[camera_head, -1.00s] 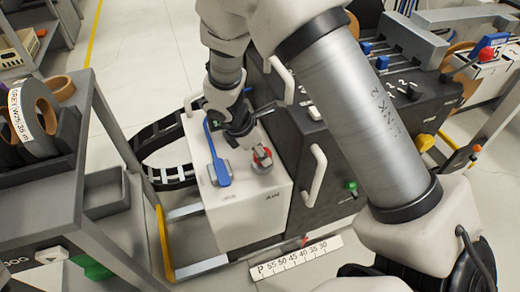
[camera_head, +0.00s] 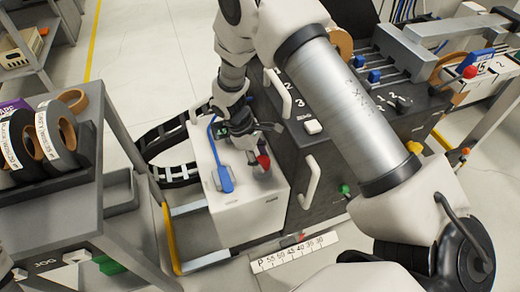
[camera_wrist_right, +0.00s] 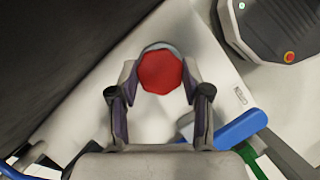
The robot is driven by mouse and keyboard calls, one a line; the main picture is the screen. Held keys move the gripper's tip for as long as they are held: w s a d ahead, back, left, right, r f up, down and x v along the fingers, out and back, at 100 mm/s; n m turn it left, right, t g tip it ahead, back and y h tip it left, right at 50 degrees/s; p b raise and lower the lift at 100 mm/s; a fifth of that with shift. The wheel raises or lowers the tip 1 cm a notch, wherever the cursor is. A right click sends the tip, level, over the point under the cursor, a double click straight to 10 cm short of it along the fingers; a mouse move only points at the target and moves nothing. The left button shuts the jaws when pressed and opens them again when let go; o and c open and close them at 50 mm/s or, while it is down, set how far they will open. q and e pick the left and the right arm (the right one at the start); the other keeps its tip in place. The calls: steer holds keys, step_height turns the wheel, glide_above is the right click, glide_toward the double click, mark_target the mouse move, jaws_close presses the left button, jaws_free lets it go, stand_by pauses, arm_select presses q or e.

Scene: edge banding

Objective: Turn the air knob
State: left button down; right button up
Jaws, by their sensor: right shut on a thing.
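The red air knob (camera_head: 263,161) stands on top of the white box (camera_head: 250,213), partly covered by my gripper in the head view. In the right wrist view the red knob (camera_wrist_right: 160,73) shows as a many-sided cap between the two fingers. My right gripper (camera_wrist_right: 158,82) is shut on it, one finger on each side. In the head view my right gripper (camera_head: 256,158) comes down over the box from behind. My left gripper is not in view.
A blue lever (camera_head: 225,178) lies on the box just left of the knob; it also shows in the wrist view (camera_wrist_right: 243,129). A dark machine with white handles (camera_head: 310,182) stands close on the right. A shelf with tape rolls (camera_head: 57,133) is at left.

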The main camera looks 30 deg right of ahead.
steer(key=shift+s+m+g+y+p, duration=0.1)
steer(key=shift+m+g+y+p, duration=0.3)
steer(key=shift+m+p, duration=0.85)
steer(key=shift+f+m+b, duration=0.1)
steer(key=shift+m+b, duration=0.2)
steer(key=shift+m, duration=0.25)
steer(key=o, duration=1.2)
steer(key=shift+d, duration=0.1)
steer(key=v, duration=1.2)
steer(key=shift+d, duration=0.15)
steer(key=shift+s, duration=0.1)
